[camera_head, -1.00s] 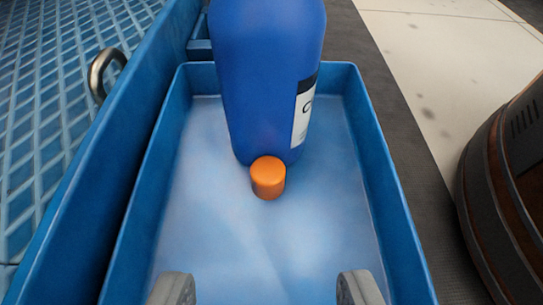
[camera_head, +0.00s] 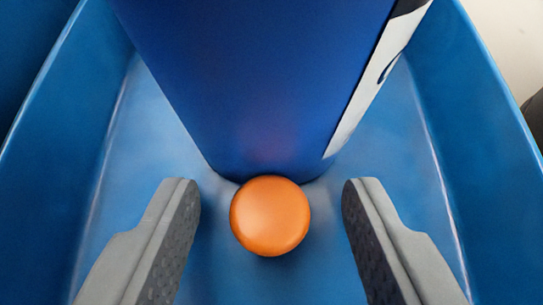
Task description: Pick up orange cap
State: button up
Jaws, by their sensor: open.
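The orange cap (camera_head: 270,216) stands in the blue tray (camera_head: 62,150), right in front of a large blue bottle. It is seen from nearly above, with its round top facing me. My gripper (camera_head: 271,200) is open, with one grey finger to the left of the cap and one to the right. Clear gaps show between the cap and both fingers. I cannot tell how far the fingertips are above the tray floor.
The blue bottle (camera_head: 255,80) with a white label stands upright close behind the cap; I cannot tell whether they touch. The tray walls rise at left and right. Bare tray floor lies on both sides. Pale floor (camera_head: 505,30) shows at the top right.

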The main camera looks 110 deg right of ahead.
grip_shut()
jog(key=shift+r, duration=0.1)
dwell(0.4)
notch_tip(320, 180, up, 10)
dwell(0.6)
